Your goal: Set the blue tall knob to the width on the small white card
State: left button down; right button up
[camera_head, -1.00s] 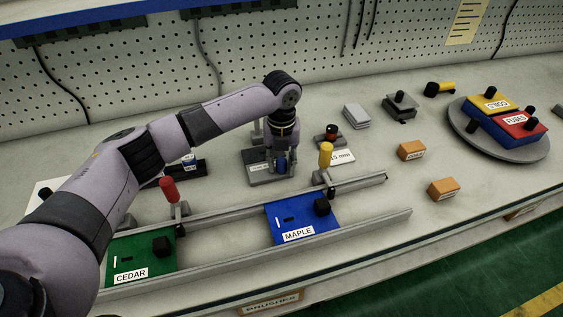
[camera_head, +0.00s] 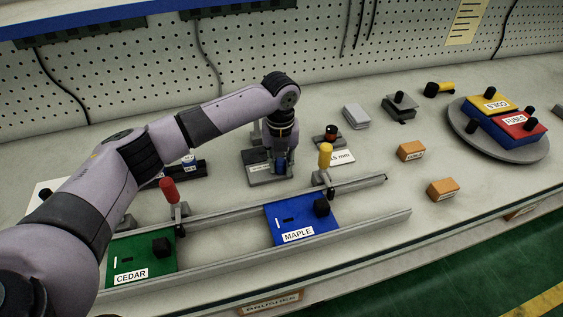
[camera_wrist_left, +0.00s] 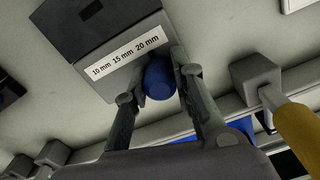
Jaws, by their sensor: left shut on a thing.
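The blue tall knob (camera_wrist_left: 160,78) is a round upright cap on a dark grey block. It also shows in the head view (camera_head: 281,166), partly covered by the fingers. My left gripper (camera_wrist_left: 161,82) is shut on the knob, one finger on each side. A white scale strip (camera_wrist_left: 126,58) beside the knob reads 10 mm, 15 mm and 20 mm. The knob is close to the 20 mm end; its pointer is hidden. The small white card (camera_head: 341,157) right of the block shows "15 mm", its left part blocked by a yellow handle. My right gripper is out of view.
A yellow-handled clamp (camera_head: 326,156) and a red-handled clamp (camera_head: 168,190) stand by the rails (camera_head: 360,226). Between the rails lie a blue MAPLE board (camera_head: 279,222) and a green CEDAR board (camera_head: 130,255). A red-and-black knob (camera_head: 331,132) stands behind the card.

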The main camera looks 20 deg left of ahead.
aim_at(270, 174)
pick_arm(q)
jog(key=shift+s+a+r+p, duration=0.1)
jog(key=shift+s+a+p, duration=0.3)
jog(key=shift+a+p, duration=0.2)
jog(key=shift+s+a+r+p, duration=0.1)
jog(key=shift+s+a+p, duration=0.3)
jog(key=shift+a+p, duration=0.15)
jog(key=shift+a+f, duration=0.1)
jog(key=shift+f, duration=0.05)
jog(key=c, duration=1.3)
grip_release()
jog(key=shift+c, duration=0.2)
notch_tip(270, 174, up, 12)
